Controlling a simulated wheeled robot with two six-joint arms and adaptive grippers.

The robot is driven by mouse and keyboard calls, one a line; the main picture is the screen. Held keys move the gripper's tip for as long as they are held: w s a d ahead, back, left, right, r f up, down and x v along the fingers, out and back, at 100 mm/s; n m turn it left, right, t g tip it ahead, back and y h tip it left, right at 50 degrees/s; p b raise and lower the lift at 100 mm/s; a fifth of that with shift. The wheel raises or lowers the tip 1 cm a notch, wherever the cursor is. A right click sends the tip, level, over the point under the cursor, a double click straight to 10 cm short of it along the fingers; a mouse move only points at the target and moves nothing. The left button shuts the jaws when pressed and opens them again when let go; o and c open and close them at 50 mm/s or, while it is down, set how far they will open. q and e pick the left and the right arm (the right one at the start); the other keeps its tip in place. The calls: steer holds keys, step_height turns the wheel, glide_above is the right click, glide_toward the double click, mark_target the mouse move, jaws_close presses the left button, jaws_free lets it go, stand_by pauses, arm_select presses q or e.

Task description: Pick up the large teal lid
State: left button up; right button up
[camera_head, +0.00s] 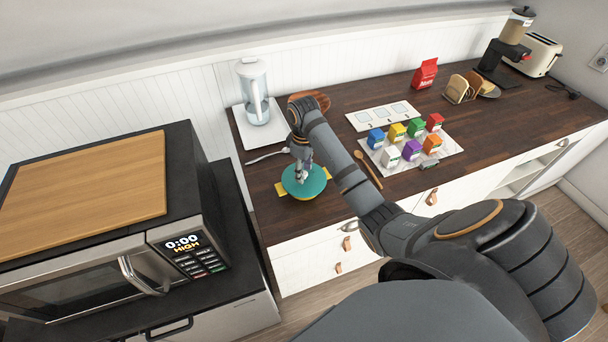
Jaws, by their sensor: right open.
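The large teal lid (312,187) is a round teal disc lying near the left front part of the dark wooden counter. A yellow piece (282,188) shows at its left and right sides, seemingly beneath it. My right gripper (302,177) points down over the lid's middle, and its jaws are open. The fingertips are small here, and I cannot tell whether they touch the lid. My gripper and wrist hide part of the lid. My left gripper is not in view.
A glass pitcher (254,92) on a white board stands behind the gripper. A wooden spoon (368,168) and several coloured boxes on a tray (447,158) lie to the right. A microwave (100,262) fills the left. The counter (258,222) has bare wood around the lid.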

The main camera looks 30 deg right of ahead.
steer(key=shift+w+f, duration=0.2)
steer(key=shift+f, duration=0.35)
steer(key=shift+d+r, duration=0.1)
steer(key=shift+r, duration=0.05)
steer(key=shift+s+r, duration=0.1)
steer(key=shift+s, duration=0.05)
steer(key=shift+s+r, duration=0.2)
steer(key=shift+s, duration=0.1)
steer(key=c, duration=0.4)
steer(key=shift+w+f, duration=0.1)
jaws_close()
